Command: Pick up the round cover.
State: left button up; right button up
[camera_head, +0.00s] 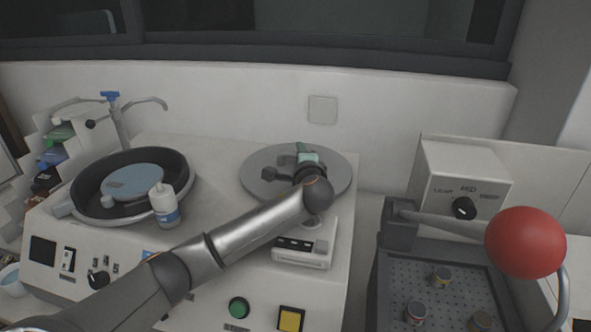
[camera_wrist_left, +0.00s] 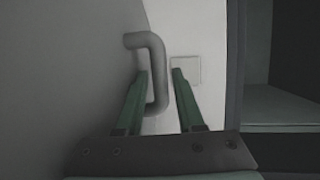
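The round cover (camera_head: 258,179) is a flat grey disc lying on the right part of the white machine top. My left gripper (camera_head: 308,158) is over its middle, and gripper and wrist hide part of the disc. In the left wrist view, the cover's grey face (camera_wrist_left: 60,70) fills the left side. Its bent bar handle (camera_wrist_left: 157,75) stands out from that face. The green fingers of my left gripper (camera_wrist_left: 160,80) are on both sides of the handle, with a gap visible on the right, so it looks open around the handle. My right gripper is not in view.
A black round basin (camera_head: 91,212) with a blue disc stands at left, a white bottle (camera_head: 163,205) at its front edge. A small white device (camera_head: 302,256) is just in front of the cover. A lever with a red ball (camera_head: 525,242) stands at right. The wall is close behind.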

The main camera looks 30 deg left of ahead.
pick_arm(q)
grip_shut()
dwell(1.3)
